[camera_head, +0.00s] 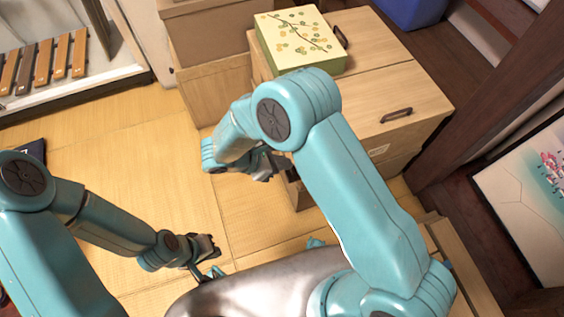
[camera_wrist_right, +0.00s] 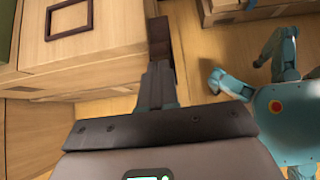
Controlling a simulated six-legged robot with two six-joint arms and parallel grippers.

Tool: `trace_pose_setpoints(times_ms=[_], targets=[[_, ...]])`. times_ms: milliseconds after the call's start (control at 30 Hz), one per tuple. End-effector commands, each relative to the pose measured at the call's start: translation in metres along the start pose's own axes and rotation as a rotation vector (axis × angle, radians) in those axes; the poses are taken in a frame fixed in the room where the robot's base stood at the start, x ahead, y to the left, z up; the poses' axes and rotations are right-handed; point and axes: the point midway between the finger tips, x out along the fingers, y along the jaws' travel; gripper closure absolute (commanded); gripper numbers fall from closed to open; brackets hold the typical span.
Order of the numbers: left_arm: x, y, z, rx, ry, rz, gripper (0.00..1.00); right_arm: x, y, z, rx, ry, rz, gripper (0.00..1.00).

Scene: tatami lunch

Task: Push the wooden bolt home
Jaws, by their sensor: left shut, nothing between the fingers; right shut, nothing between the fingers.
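A dark brown wooden piece (camera_wrist_right: 160,32), which looks like the bolt, sits at the edge of the pale wooden cabinet (camera_wrist_right: 110,68) in the right wrist view. My right gripper (camera_wrist_right: 158,72) is shut and empty, with its fingertips just short of that piece or at it; I cannot tell if they touch. In the head view the right gripper (camera_head: 278,166) is beside the cabinet's (camera_head: 415,85) left front, and my arm hides most of that spot. My left gripper (camera_head: 212,258) is shut and empty, low over the floor at the lower left, away from the cabinet.
A green-sided box with a floral lid (camera_head: 298,35) stands on the cabinet top, near dark handles (camera_head: 396,115). Cardboard-coloured boxes (camera_head: 210,45) stand behind. A dark post (camera_head: 470,95) and a painted panel (camera_head: 530,200) are at right.

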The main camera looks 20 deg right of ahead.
Motion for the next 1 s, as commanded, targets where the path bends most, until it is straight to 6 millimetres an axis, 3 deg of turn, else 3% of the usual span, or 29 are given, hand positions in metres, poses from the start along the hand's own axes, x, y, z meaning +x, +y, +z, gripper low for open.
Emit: trace_pose_setpoints(times_ms=[433,767,1000], targets=[[0.000,0.000,0.000,-0.001,0.000,0.000,1.00,-0.001,0.002,-0.001,-0.003,0.000,0.001,1.00],[0.009,-0.003,0.000,0.000,0.000,0.000,1.00,0.038,0.001,0.033,0.000,0.000,-0.001,1.00],[0.009,-0.003,0.000,0.000,0.000,0.000,1.00,0.043,0.001,0.039,-0.002,0.000,0.000,1.00]])
